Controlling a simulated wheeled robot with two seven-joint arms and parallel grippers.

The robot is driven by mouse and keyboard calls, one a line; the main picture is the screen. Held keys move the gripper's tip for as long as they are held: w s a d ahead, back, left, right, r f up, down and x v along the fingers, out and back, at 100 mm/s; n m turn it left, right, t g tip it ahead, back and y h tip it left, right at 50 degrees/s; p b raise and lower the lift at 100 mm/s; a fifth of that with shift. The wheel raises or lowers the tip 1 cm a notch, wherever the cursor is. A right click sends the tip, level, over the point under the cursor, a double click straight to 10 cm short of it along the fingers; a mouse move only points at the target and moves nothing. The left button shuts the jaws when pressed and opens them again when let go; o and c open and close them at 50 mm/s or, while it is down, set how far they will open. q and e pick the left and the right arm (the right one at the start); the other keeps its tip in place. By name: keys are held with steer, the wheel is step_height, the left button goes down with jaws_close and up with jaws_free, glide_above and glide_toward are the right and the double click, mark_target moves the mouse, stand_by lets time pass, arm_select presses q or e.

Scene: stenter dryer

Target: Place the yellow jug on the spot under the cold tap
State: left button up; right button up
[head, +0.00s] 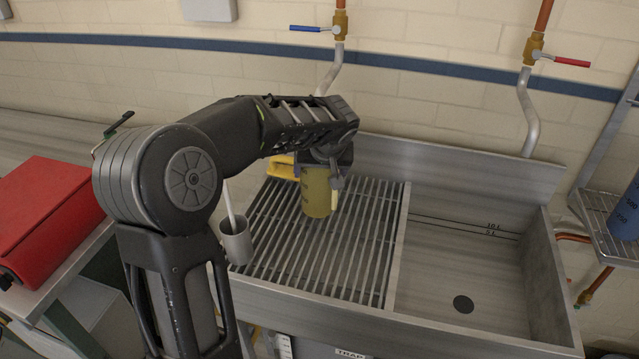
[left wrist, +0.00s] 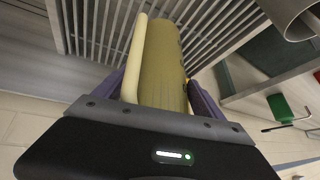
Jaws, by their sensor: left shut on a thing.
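The yellow jug (head: 316,197) is olive-yellow with a paler handle. It looks about upright at the slatted rack (head: 262,228) on the left of the sink unit, below the cold tap (head: 340,22) with the blue lever. My left gripper (head: 321,176) is above the jug and shut on it. In the left wrist view the jug (left wrist: 166,55) lies between the purple fingers of the gripper (left wrist: 160,97), with slats beyond. I cannot tell whether its base touches the slats. My arm hides the tap's outlet, and no marked spot shows. My right gripper is out of view.
A bright yellow item (head: 281,168) shows partly behind my arm. A grey cup (head: 235,243) with a rod hangs at the rack's left edge. The empty basin (head: 460,260) is right, under the red-levered tap (head: 540,50). A red box (head: 45,215) sits left.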

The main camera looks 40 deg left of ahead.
mark_target(321, 180)
arm_select(q)
step_height(321, 180, down, 3)
steer(key=shift+f+p, duration=0.15)
steer(key=shift+p, duration=0.15)
steer(key=shift+f, duration=0.2)
steer(key=shift+f, duration=0.2)
steer(key=o, duration=1.4)
steer(key=shift+r, duration=0.1)
